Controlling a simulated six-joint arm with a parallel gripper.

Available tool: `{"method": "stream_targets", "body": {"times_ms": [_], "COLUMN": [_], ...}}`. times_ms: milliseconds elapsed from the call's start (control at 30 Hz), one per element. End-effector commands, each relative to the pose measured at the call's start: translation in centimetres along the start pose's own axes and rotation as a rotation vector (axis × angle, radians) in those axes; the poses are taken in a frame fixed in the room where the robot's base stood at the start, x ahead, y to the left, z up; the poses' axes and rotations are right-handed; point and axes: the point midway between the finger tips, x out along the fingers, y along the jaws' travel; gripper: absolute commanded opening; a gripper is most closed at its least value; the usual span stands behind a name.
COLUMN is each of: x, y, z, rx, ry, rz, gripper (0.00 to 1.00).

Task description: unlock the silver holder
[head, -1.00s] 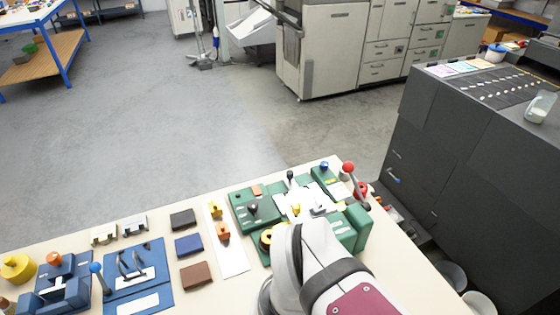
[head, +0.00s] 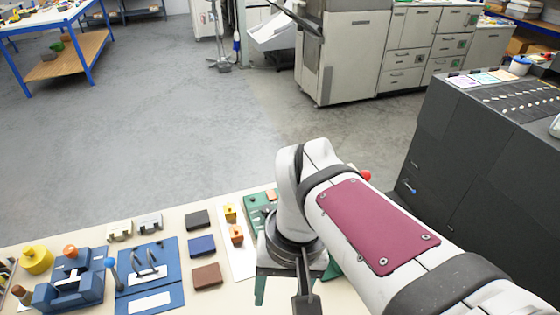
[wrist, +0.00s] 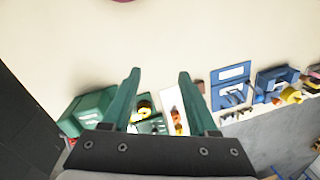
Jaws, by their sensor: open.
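A small silver-grey piece (head: 150,222), which looks like the silver holder, stands near the table's far edge beside a similar cream piece (head: 120,230). Both are too small to tell how their latches stand. My gripper (wrist: 160,72) is open in the wrist view, with two green fingers spread and nothing between them. It hangs over the table to the right of the silver piece, apart from it. In the head view my arm hides much of the green fixture (head: 256,203).
A blue panel with levers (head: 148,275) lies in front of the silver piece. A blue fixture (head: 75,280) with an orange knob stands left of it. Black (head: 197,220), blue (head: 202,245) and brown (head: 207,276) blocks lie to its right. A dark cabinet (head: 480,170) stands beyond the table's right side.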

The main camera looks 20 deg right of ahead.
Motion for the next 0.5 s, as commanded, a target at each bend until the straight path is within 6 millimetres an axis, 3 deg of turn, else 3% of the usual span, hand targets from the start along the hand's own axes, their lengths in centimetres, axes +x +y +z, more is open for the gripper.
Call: {"method": "stream_targets", "body": {"times_ms": [33,100,200,233,333,400,500], "x": [-1.6,-3.3,-4.0,-4.0,-3.5,-3.2,-2.3], "y": [0.1,1.0,3.4,4.2,6.5,7.4,7.8], "z": [-4.7,-11.4,-19.5,-21.4,-25.8,-27.2,-27.8], "rx": [-0.063,-0.179,-0.325,-0.360,-0.448,-0.482,-0.498], "ry": [0.005,0.015,0.021,0.022,0.020,0.021,0.019], "rz": [0.017,0.044,0.083,0.093,0.118,0.127,0.131], "gripper": [0.60,0.60,0.60,0.60,0.60,0.60,0.60]}}
